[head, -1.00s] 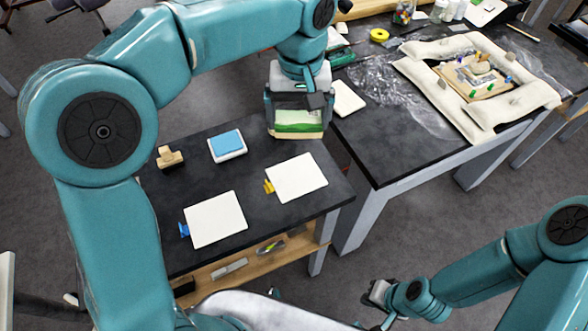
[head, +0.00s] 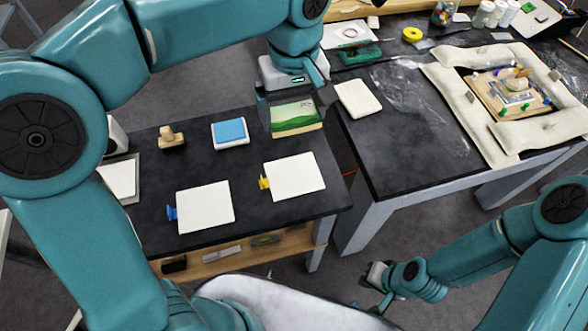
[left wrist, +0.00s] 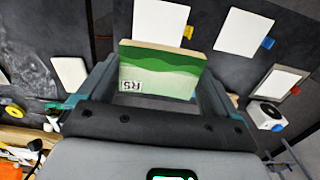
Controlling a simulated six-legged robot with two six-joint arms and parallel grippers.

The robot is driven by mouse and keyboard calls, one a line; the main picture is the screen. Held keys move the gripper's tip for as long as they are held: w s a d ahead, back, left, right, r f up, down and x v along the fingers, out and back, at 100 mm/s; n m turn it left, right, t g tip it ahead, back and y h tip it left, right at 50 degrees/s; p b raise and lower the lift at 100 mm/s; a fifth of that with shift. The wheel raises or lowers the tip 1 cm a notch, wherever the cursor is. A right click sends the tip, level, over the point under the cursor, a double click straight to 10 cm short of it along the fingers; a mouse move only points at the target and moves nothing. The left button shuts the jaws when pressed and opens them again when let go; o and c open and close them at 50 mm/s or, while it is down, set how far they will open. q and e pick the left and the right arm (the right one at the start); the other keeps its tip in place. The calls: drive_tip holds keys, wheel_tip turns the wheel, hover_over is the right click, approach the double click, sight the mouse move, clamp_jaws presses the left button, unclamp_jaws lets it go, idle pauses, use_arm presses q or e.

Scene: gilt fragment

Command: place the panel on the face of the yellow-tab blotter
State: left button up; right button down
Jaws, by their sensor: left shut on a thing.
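The panel (head: 296,118), painted with green hills, is held between the fingers of my left gripper (head: 293,106), above the back right of the dark near table. In the left wrist view the panel (left wrist: 160,68) spans the fingers and shows a small lettered label. The yellow-tab blotter (head: 296,177) is a white square lying flat, with its yellow tab on its left; its face is bare. The panel is apart from it, farther back. The blotter also shows in the left wrist view (left wrist: 160,20). My right gripper (head: 376,284) hangs low at right, its fingers too small to judge.
A blue-tab blotter (head: 205,207) lies left of the yellow-tab one. A blue pad in a white tray (head: 230,133) and a wooden block (head: 171,140) stand behind. The right table holds a white pad (head: 358,98) and a padded frame (head: 455,90). A gap separates the tables.

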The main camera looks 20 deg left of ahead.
sight(294, 176)
use_arm(q)
wheel_tip(294, 176, down, 19)
drive_tip(key=shift+s+d+f, duration=0.1)
drive_tip(key=shift+f, duration=0.1)
drive_tip(key=shift+b, duration=0.3)
drive_tip(key=shift+f, duration=0.15)
drive_tip(key=o, duration=0.8)
wheel_tip(294, 176, up, 12)
drive_tip(key=shift+r, duration=0.2)
